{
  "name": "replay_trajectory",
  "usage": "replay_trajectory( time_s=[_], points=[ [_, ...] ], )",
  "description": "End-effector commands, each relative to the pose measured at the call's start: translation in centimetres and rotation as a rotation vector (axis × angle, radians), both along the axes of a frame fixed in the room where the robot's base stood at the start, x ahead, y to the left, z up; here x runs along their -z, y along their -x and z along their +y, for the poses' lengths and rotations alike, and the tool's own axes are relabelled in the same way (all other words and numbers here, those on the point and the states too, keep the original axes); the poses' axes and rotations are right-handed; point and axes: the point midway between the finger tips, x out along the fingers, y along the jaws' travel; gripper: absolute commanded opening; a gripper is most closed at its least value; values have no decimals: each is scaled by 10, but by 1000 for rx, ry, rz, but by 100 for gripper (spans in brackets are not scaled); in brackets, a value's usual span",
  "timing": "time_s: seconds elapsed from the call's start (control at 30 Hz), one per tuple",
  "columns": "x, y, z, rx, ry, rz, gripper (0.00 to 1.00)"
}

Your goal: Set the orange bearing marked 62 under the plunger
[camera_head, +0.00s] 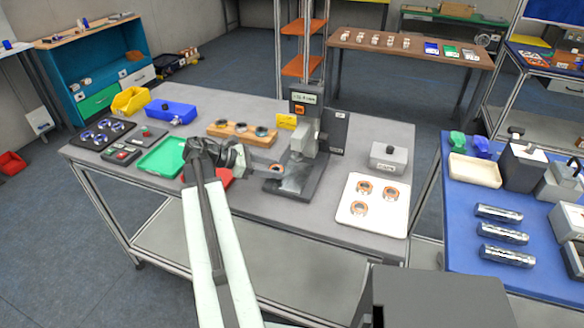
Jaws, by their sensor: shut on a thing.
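My arm reaches up from the bottom, and my gripper (262,167) points right toward the press (306,135). The gripper is shut on a small orange and grey ring (276,167), which looks like an orange bearing; its marking is too small to read. The ring is at the left side of the press, near the plunger (297,157) and above the press base (290,186). I cannot tell whether it touches the base. A white tray (390,221) right of the press holds three similar orange bearings (364,187), whose markings are also unreadable.
A wooden block (241,137) with several rings stands behind my gripper. A grey box (388,158) stands behind the white tray. Bare tabletop (285,222) lies in front of the press.

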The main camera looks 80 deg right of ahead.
Motion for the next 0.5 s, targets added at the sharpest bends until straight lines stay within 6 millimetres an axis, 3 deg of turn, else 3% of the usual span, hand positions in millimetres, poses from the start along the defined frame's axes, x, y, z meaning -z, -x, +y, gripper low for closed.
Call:
replay_trajectory(
  time_s=[0.1,0.37,0.5],
  points=[
    [0,19,-7,2,0,1,0],
    [0,30,-12,1,1,1,0],
    [0,54,-21,4,0,1,0]
  ],
)
